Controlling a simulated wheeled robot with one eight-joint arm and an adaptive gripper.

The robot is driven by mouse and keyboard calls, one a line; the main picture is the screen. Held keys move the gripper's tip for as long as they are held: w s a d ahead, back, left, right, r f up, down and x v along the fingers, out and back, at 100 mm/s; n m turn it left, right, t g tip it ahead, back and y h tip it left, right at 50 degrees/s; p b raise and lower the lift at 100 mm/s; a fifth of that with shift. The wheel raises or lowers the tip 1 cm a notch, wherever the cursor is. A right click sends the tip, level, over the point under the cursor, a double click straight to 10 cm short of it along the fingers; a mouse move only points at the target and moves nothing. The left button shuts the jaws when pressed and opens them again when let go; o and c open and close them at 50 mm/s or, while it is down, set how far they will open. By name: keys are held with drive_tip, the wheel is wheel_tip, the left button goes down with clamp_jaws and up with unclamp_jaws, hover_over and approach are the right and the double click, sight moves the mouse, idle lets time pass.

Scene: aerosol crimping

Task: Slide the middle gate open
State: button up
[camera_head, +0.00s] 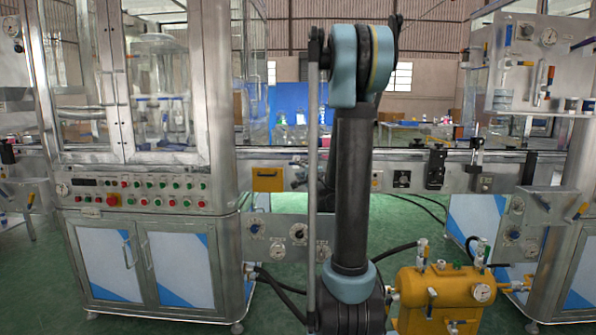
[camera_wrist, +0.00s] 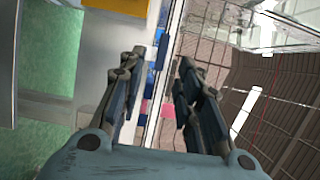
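My gripper (camera_wrist: 162,58) shows in the wrist view with its two dark fingers apart and nothing held between them. Beyond the fingers runs a pale conveyor rail (camera_wrist: 158,95), with small blue pieces (camera_wrist: 151,75) and a pink piece (camera_wrist: 145,106) along it. I cannot tell whether any of these is the middle gate. In the head view the conveyor line (camera_head: 420,156) crosses behind my upright arm, which covers part of it. My gripper cannot be made out there, and no gate is clearly identifiable.
A glazed machine cabinet (camera_head: 137,180) stands left and another machine (camera_head: 520,75) right. Black brackets (camera_head: 436,168) stand along the line. A yellow tank (camera_head: 440,297) with hoses stands on the green floor.

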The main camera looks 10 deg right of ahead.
drive_tip(key=shift+s+d, duration=0.25)
drive_tip(key=shift+s, duration=1.05)
